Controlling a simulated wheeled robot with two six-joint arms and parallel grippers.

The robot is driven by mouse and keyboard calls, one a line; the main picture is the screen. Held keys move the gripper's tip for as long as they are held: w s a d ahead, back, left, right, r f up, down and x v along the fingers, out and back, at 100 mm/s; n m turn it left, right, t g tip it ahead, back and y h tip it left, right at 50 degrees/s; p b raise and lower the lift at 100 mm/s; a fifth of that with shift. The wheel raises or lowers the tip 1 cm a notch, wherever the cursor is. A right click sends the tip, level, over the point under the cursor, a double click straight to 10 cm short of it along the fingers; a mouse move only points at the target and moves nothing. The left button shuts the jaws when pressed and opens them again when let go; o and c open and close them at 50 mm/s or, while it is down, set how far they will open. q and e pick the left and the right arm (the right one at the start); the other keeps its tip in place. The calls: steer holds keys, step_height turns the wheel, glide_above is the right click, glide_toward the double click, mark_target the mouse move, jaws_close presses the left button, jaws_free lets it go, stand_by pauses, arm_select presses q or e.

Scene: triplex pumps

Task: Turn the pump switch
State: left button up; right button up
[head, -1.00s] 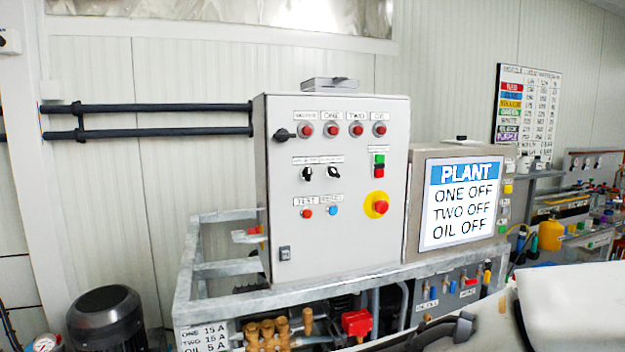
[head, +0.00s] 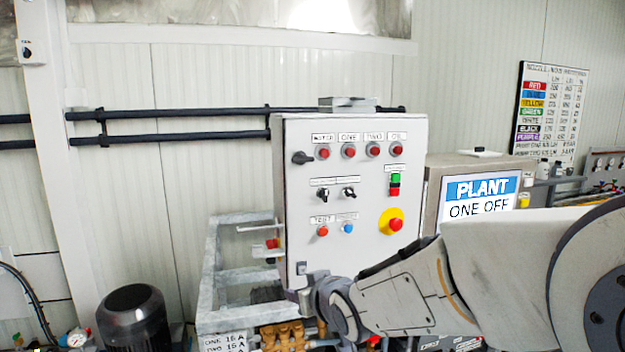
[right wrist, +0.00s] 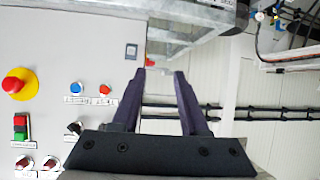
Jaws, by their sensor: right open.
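The grey control panel (head: 372,245) carries two small black rotary switches, the left one (head: 323,194) and the right one (head: 349,193); their labels are too small to read. A larger black rotary handle (head: 302,157) sits at the panel's upper left. In the right wrist view, where the panel appears upside down, one black rotary switch (right wrist: 74,128) shows beside my gripper's base. My right gripper (right wrist: 165,73) is open and empty, its two dark fingers apart. In the head view its wrist is low, by the panel's bottom left corner, below the switches. My left gripper is out of view.
A red emergency stop (head: 391,224) on a yellow disc, a green and red switch (head: 394,184) and several red lamps share the panel. The plant display (head: 478,195) stands to the right, partly hidden by my arm. A metal frame (head: 212,275) stands left of the panel.

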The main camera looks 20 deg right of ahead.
mark_target(326, 191)
steer(key=w+d+r+m+t+h+p, duration=0.1)
steer(key=w+d+r+t+p, duration=0.35)
steer(key=d+r, duration=0.8)
steer(key=shift+t, duration=0.65)
steer(key=w+p, duration=0.1)
steer(key=w, duration=0.2)
steer(key=w+a+r+p, duration=0.1)
steer(key=w, duration=0.2)
steer(key=w+a+r, duration=0.1)
steer(key=w, duration=0.2)
steer(key=shift+w+a+r+p, duration=0.1)
steer(key=shift+w+r+p, duration=0.05)
steer(key=shift+p, duration=0.25)
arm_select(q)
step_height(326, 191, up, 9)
arm_select(e)
steer(key=shift+w, duration=0.75)
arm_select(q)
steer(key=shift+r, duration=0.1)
arm_select(e)
steer(key=shift+f, duration=0.2)
jaws_close()
